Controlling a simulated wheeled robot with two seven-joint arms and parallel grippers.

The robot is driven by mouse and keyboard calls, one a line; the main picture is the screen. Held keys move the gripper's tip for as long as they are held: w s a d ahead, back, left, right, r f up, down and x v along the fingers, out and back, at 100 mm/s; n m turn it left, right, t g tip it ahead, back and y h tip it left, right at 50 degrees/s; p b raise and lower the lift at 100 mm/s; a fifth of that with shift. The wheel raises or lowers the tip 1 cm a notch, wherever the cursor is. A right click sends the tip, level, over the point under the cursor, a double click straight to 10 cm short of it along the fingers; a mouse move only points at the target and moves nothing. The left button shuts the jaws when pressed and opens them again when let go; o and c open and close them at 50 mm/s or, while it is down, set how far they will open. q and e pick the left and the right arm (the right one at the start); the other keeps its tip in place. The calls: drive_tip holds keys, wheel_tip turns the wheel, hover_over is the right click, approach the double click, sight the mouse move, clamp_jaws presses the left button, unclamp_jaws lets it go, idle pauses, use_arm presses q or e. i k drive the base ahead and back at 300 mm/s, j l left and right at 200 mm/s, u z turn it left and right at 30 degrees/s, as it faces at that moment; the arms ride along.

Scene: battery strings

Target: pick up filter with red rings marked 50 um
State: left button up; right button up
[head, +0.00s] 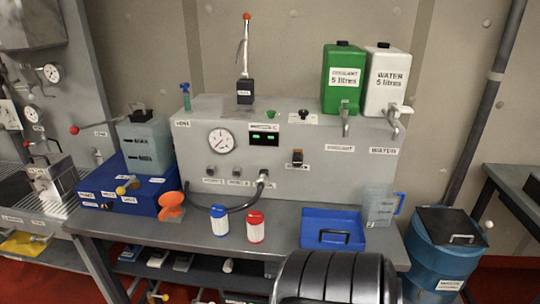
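A small white filter with red at its top and bottom (255,227) stands upright on the grey bench, in front of the grey panel. Its marking is too small to read. A similar white filter with blue ends (219,221) stands just to its left, with a small gap between them. Neither of my grippers shows in the head view.
An orange funnel (171,205) and a blue box (126,191) are on the left. A black hose (226,209) curves behind the filters. A blue tray (333,243) and a clear jug (379,206) are on the right. Narrow bare bench lies between filter and tray.

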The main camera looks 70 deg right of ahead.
sight(255, 218)
drive_tip(key=z, duration=1.95)
